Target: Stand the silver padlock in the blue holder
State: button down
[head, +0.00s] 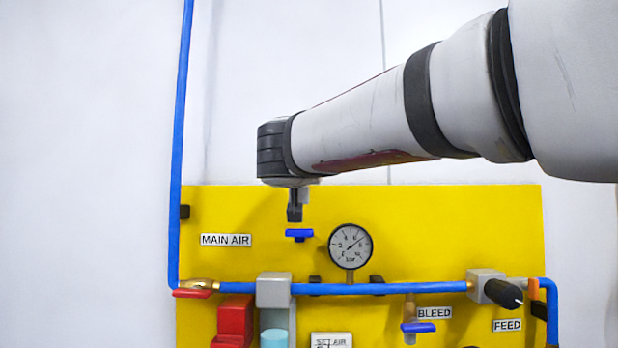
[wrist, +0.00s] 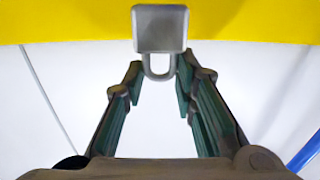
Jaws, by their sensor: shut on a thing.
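The silver padlock (wrist: 160,28) is at the top of the wrist view, its square grey body beyond my fingertips and its shackle toward my gripper (wrist: 157,72). The fingertips are at either side of the shackle, and my gripper is shut on the padlock. In the head view my gripper (head: 295,208) points down in front of the yellow panel; it is small there, and I cannot clearly separate the padlock from the fingers. A small blue piece (head: 299,235), which looks like the blue holder, is just below it with a small gap. The holder is not seen in the wrist view.
The yellow panel (head: 460,235) carries a pressure gauge (head: 350,246) right of the blue piece and a blue pipe (head: 390,289) below. A MAIN AIR label (head: 226,240) is to the left. A red-handled valve (head: 193,292) sits lower left.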

aim_at(299, 197)
jog(key=shift+w+f+b, duration=0.1)
jog(key=shift+f+b, duration=1.55)
jog(key=shift+b, duration=0.85)
jog(key=shift+f, duration=0.6)
jog(key=shift+f+p, duration=0.65)
jog(key=shift+p, duration=0.75)
dwell(0.8)
jog(key=c, duration=1.2)
grip_release()
